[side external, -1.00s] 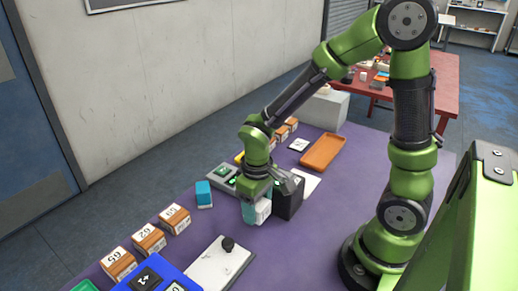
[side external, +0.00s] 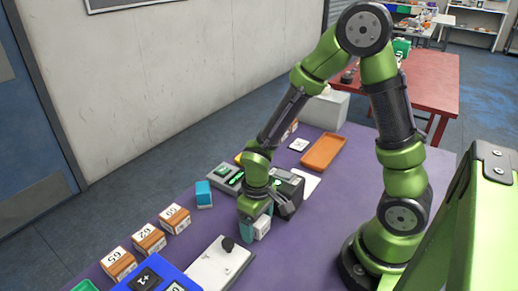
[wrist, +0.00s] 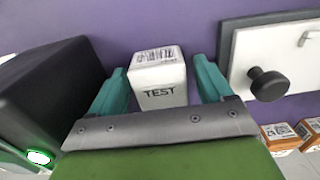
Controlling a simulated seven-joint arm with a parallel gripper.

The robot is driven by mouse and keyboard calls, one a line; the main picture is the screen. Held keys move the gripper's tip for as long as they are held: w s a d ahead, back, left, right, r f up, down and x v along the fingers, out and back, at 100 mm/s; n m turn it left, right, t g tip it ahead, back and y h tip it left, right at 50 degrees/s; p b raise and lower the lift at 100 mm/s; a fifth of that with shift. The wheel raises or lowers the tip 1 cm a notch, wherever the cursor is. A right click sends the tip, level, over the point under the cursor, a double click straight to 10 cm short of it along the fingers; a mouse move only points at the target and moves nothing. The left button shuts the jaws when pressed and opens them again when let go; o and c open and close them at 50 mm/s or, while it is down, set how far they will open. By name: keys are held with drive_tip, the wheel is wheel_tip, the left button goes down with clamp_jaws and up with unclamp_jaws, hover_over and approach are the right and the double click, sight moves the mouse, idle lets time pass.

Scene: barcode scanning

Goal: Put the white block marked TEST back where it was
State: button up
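The white block marked TEST (wrist: 158,82) stands between my fingers in the wrist view, its barcode and lettering visible. It also shows beside the black box in the side view (side external: 262,228), low at the purple table. My gripper (wrist: 160,75) has its teal fingers spread on both sides of the block, with a visible gap at the right and a narrower one at the left. In the side view my gripper (side external: 255,225) hides part of the block, and whether its base touches the table is hard to see.
The black box (side external: 290,196) stands close beside the block. A white plate with a black knob (side external: 212,268) lies in front. A blue block (side external: 203,194), several numbered boxes (side external: 149,238) and an orange tray (side external: 323,152) are on the table. Bare purple table lies right of the plate.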

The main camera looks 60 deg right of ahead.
drive_tip(key=s+d+r+m+t+y, duration=0.1)
drive_tip(key=s+r+m+t, duration=0.1)
drive_tip(key=r, duration=1)
drive_tip(key=s+r+m+t+y, duration=0.1)
drive_tip(key=r+t, duration=0.4)
drive_tip(key=r, duration=0.7)
drive_tip(key=shift+s+d+m, duration=0.35)
drive_tip(key=shift+s+m, duration=0.15)
drive_tip(key=shift+s, duration=0.65)
